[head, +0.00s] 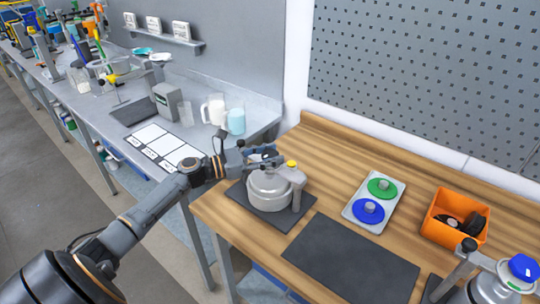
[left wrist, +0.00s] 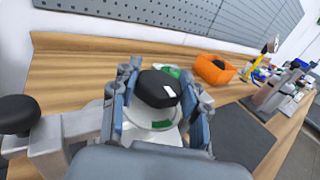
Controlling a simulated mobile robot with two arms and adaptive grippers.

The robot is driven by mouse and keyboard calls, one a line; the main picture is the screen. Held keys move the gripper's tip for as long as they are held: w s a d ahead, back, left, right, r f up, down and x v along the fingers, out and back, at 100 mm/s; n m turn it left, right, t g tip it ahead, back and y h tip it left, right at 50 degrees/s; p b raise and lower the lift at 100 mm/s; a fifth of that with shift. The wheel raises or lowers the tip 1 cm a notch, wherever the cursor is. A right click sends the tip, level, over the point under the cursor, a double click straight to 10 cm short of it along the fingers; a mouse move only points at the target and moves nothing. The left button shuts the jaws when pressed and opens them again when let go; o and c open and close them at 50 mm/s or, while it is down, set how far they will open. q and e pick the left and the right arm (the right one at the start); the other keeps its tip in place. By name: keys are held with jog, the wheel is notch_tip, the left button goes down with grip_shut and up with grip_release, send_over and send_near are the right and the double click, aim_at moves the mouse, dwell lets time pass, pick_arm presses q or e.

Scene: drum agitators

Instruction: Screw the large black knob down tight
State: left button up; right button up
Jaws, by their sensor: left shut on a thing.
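The black knob (left wrist: 157,88) with a white mark on top sits between the fingers of my left gripper (left wrist: 158,106) in the left wrist view. The fingers are shut on its sides. In the head view my left gripper (head: 263,156) is over the top of the grey drum (head: 268,190), which stands on a dark mat, and mostly hides the knob. The pale surface under the knob carries a green mark (left wrist: 161,124). How tightly the knob sits cannot be told. My right gripper is not in view.
A bracket (head: 298,182) with a yellow top stands at the drum's right. Another black knob (left wrist: 17,114) shows at the left wrist view's edge. A tray (head: 354,214) holds green and blue discs. An orange bin (head: 437,233) holds black parts. A dark mat (head: 350,263) lies bare in front.

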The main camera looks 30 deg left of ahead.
pick_arm(q)
jog(key=shift+r, duration=0.2)
jog(key=o, duration=0.9)
jog(key=shift+o, duration=1.4)
jog(key=shift+f, duration=0.1)
jog(key=v, duration=1.2)
